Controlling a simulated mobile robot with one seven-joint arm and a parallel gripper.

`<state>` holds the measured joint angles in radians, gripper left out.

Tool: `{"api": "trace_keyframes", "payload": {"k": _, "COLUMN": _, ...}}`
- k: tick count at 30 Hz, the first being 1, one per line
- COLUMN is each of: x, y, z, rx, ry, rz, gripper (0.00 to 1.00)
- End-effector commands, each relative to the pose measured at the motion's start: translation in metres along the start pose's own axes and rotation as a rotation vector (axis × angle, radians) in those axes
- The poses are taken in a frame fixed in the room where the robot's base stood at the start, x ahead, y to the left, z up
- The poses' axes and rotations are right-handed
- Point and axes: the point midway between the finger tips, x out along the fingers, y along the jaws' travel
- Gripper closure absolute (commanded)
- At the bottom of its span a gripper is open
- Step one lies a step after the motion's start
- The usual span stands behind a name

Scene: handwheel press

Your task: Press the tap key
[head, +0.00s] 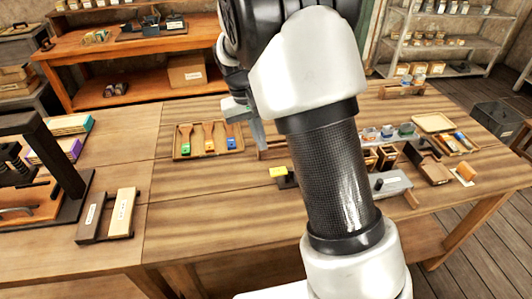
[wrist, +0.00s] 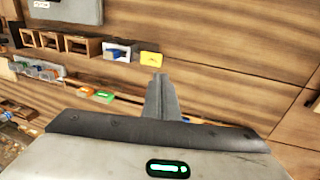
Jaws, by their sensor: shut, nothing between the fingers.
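A small yellow block (head: 278,171) sits on a dark base on the wooden table, left of my arm; it looks like the tap key, though I read no label on it. In the wrist view the yellow piece (wrist: 151,58) lies just beyond my fingertips, apart from them in the picture. My gripper (head: 259,139) is shut and empty, pointing down above the table, behind the yellow block in the head view. The closed fingers also show in the wrist view (wrist: 160,82). My arm hides part of the table to the right of the block.
A wooden tray (head: 179,157) with coloured-ended tools lies left of my gripper. Right of my arm stand a grey labelled plate with a black knob (head: 379,184), small wooden boxes (head: 387,157) and jars. Two labelled blocks (head: 121,212) and a press (head: 60,160) stand at left. The front middle is clear.

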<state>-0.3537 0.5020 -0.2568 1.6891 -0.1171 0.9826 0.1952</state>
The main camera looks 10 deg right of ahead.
Motion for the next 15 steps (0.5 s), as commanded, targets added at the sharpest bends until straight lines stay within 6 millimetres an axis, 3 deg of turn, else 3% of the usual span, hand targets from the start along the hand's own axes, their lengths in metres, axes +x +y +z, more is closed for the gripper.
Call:
{"api": "trace_keyframes", "payload": {"k": 6, "x": -0.021, "y": -0.001, "z": -0.001, "rx": 0.000, "ry": 0.001, "rz": 0.001, "gripper": 1.00}}
{"api": "trace_keyframes", "payload": {"k": 15, "x": -0.023, "y": -0.001, "z": -0.001, "rx": 0.000, "ry": 0.000, "rz": 0.001, "gripper": 1.00}}
